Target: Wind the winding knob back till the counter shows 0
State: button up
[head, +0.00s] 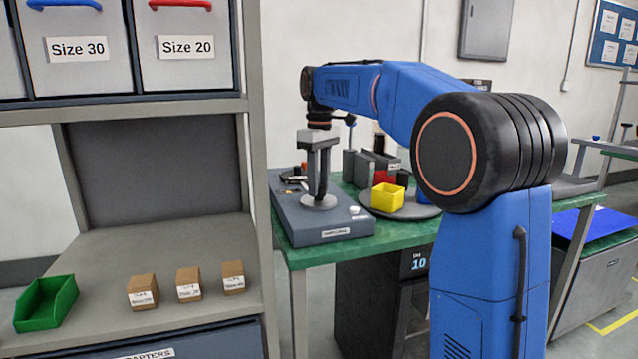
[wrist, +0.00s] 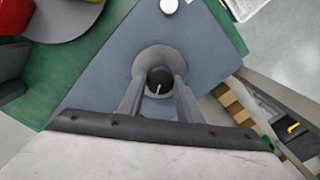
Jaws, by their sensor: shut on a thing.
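The winding knob (wrist: 159,76) is a small dark round knob with a pale pointer line, in the wrist view. It stands at the middle of a round grey disc (wrist: 152,56) on a blue-grey box (head: 300,226). My gripper (head: 318,194) points straight down over this disc in the head view, and its fingers hide the knob there. In the wrist view my gripper (wrist: 160,88) has one finger on each side of the knob and is shut on it. I can make out no counter reading on the box.
The box lies on a green-topped table (head: 335,252) with a yellow bin (head: 387,198) on a round grey tray (head: 415,211) to its right. A grey shelf unit (head: 253,180) stands close on the left.

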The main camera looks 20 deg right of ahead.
jog(key=m, duration=0.3)
jog(key=shift+m, duration=2.2)
jog(key=o, duration=1)
jog(key=shift+o, duration=0.2)
jog(key=shift+r, duration=0.1)
